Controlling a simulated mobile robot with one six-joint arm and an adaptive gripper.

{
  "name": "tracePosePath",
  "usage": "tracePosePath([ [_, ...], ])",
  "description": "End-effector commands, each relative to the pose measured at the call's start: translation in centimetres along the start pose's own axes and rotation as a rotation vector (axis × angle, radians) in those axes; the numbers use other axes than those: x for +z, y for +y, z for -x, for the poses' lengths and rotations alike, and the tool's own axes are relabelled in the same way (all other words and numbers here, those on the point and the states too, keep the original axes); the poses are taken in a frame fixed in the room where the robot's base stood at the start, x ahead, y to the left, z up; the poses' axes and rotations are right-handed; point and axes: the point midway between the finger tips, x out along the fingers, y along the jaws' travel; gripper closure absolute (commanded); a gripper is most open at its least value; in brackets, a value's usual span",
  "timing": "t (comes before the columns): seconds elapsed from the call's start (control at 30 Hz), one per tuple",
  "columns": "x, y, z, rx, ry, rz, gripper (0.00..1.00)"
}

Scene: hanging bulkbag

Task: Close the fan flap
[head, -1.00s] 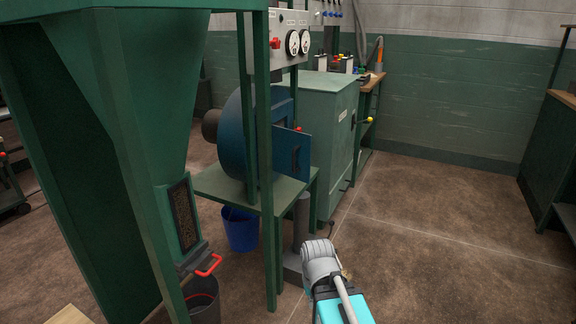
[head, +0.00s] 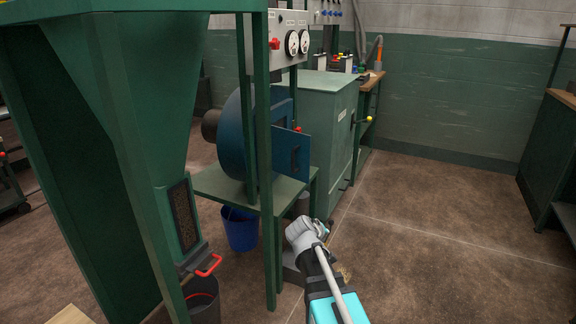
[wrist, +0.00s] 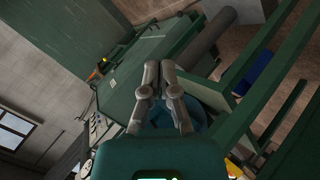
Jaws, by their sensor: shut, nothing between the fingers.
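The blue fan (head: 236,135) stands on a green stand in the head view. Its flap (head: 291,153) is a flat blue panel that juts out to the right of the fan, with a red knob (head: 298,129) at its top edge. My gripper (head: 323,228) is lower and to the right of the flap, apart from it in the picture. In the wrist view my gripper (wrist: 160,66) has its fingers together and empty. They cover part of a blue round shape that may be the fan; I cannot make out the flap there.
Green posts (head: 265,190) stand in front of the fan. A green cabinet (head: 322,115) with a yellow-tipped lever (head: 369,119) stands behind. A blue bucket (head: 240,230) is under the stand (head: 207,181). A red-handled hopper gate (head: 209,265) is at left. The floor at right is clear.

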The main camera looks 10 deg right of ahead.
Motion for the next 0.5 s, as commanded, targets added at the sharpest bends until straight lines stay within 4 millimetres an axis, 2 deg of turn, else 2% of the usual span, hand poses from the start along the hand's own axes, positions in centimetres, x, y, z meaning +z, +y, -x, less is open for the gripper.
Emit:
tracePosePath([
  [0.03,-2.2,0.8,-0.3,0.052,0.056,0.042,1.00],
  [0.23,-9.7,3.2,0.1,0.244,0.282,0.235,1.00],
  [0.4,-15.6,3.5,1.4,0.373,0.460,0.421,1.00],
  [0.5,-18.2,3.1,2.2,0.425,0.542,0.519,1.00],
])
